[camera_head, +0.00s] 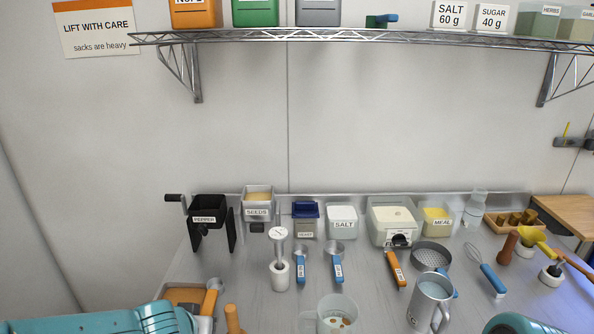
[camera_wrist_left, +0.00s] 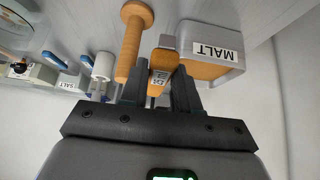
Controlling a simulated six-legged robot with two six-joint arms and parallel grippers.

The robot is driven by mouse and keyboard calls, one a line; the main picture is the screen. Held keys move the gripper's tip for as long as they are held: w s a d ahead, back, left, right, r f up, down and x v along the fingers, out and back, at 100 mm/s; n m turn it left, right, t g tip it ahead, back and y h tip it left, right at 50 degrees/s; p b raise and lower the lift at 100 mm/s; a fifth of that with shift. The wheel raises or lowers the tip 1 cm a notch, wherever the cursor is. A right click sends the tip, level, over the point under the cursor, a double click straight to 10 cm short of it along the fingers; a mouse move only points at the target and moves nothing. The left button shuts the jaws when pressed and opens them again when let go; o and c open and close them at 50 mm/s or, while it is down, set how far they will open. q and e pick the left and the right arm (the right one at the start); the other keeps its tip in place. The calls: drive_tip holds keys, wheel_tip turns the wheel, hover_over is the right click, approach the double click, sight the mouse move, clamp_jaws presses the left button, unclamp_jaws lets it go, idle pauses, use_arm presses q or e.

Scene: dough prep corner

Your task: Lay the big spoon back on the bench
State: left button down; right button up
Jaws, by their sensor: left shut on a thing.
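The big spoon (camera_wrist_left: 158,78) has an orange-tan handle with a label in the left wrist view. Its grey end points away from me. My left gripper (camera_wrist_left: 160,92) is shut on this handle, with one dark finger on each side. In the head view the spoon (camera_head: 210,299) shows near the bottom left, partly cut off by my teal left arm. The left fingers do not show clearly there. I cannot tell whether the spoon touches the bench (camera_head: 262,305). My right gripper is out of view; only a teal part of that arm shows at the bottom right.
A wooden pin (camera_wrist_left: 131,42) stands close left of the spoon, and the MALT box (camera_wrist_left: 212,58) close right. Several labelled spoons (camera_head: 301,268), a white mill (camera_head: 280,262), a glass jug (camera_head: 336,316) and a metal mug (camera_head: 428,300) occupy the bench. Bare bench shows left of the mill.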

use_arm(q)
drive_tip(key=shift+r, duration=0.1)
wheel_tip(320, 180, up, 5)
drive_tip(key=p, duration=0.3)
drive_tip(key=shift+p, duration=0.4)
drive_tip(key=shift+f, duration=0.2)
